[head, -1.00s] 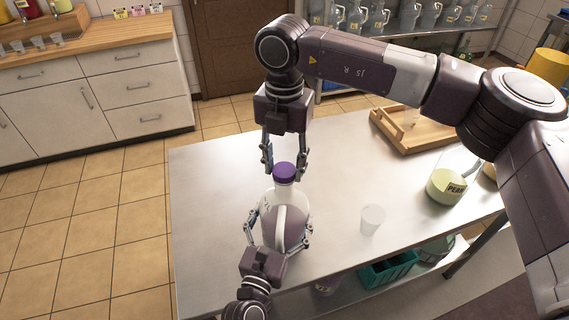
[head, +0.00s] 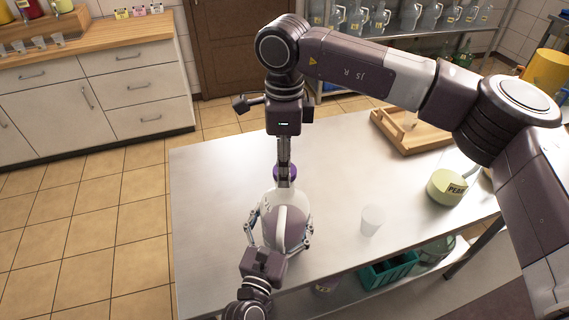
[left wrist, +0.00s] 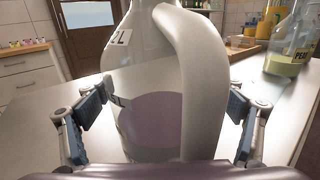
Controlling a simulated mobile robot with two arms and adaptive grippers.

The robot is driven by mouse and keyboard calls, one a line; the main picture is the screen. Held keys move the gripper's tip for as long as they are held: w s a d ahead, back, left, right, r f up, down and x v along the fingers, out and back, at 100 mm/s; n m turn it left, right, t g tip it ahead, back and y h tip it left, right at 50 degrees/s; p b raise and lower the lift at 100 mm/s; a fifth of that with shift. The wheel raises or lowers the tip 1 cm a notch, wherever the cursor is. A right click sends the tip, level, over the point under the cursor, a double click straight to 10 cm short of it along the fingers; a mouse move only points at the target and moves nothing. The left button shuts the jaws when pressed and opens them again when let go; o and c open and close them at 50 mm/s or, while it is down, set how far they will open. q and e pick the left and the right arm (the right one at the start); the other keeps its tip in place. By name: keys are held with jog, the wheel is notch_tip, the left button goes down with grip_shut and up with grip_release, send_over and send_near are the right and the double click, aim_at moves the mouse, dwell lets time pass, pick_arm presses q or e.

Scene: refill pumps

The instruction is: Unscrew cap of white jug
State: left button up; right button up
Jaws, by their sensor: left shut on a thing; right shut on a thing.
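The white jug (head: 270,212) stands upright on the metal table, with purple contents showing low in its body. It also shows large in the left wrist view (left wrist: 150,75), its pale handle facing the camera. My left gripper (head: 280,236) is shut around the jug's body, one finger on each side. The purple cap (head: 293,171) sits at the jug's neck. My right gripper (head: 284,180) comes down from above and is shut on the cap, its near finger hiding the cap's middle.
A clear cup (head: 371,220) stands right of the jug. A wooden tray (head: 388,134) and a jug with pale green contents (head: 447,187) stand further right. A teal crate (head: 388,271) is below the table. The table's left part is clear.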

jog(key=n, duration=0.5)
jog(key=shift+d+n, duration=0.1)
jog(key=shift+n, duration=0.3)
jog(key=n, duration=1)
jog(key=shift+n, duration=0.3)
jog(key=n, duration=0.5)
jog(key=shift+w, duration=0.1)
jog(key=shift+r+n, duration=0.1)
jog(key=shift+n, duration=0.2)
jog(key=shift+r, duration=0.2)
jog(key=shift+r, duration=0.9)
